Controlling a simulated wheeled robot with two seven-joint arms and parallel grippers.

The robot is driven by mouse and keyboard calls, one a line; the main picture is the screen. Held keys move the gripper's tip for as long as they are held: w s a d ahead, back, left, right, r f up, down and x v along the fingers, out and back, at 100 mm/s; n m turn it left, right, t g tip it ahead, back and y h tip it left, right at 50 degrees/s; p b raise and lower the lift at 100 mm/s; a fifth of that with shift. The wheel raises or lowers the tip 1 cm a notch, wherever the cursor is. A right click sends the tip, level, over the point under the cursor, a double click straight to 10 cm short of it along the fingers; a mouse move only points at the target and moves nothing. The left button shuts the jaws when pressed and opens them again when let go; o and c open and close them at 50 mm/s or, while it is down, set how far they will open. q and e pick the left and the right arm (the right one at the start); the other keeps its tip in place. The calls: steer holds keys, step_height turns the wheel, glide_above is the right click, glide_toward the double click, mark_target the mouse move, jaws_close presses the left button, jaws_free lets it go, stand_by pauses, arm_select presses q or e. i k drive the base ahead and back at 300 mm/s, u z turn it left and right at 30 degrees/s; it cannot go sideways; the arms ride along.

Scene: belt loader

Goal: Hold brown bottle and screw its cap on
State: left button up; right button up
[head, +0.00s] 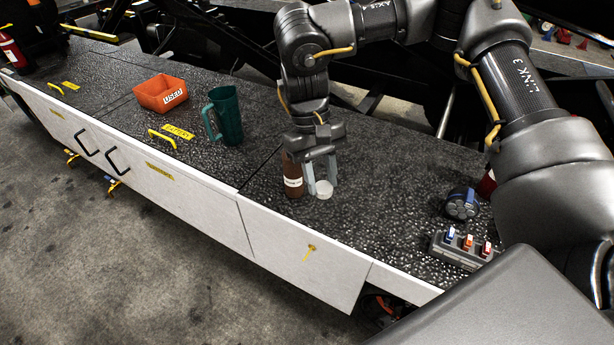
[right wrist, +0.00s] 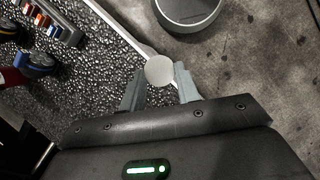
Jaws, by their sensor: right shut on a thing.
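The brown bottle (head: 292,180) stands upright on the dark speckled worktop, with a white label on its side. Its top is partly covered by my right gripper. My right gripper (head: 321,187) points down just right of the bottle, shut on the white cap (head: 324,190). In the right wrist view the round cap (right wrist: 160,70) sits between the tips of the two grey fingers (right wrist: 158,84). The cap is beside the bottle, not on it. I cannot tell whether the cap touches the worktop. The bottle cannot be made out in the right wrist view. My left gripper is not in view.
A green mug (head: 226,115) and an orange bin (head: 160,93) stand to the left. At right are a blue and black round object (head: 461,204) and a grey block with coloured switches (head: 463,250). The worktop's front edge (head: 290,228) runs close by.

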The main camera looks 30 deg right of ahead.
mark_target(293, 174)
steer(key=u, duration=1.8)
steer(key=k, duration=0.95)
steer(key=z, duration=1.75)
steer(key=i, duration=0.5)
steer(key=z, duration=0.1)
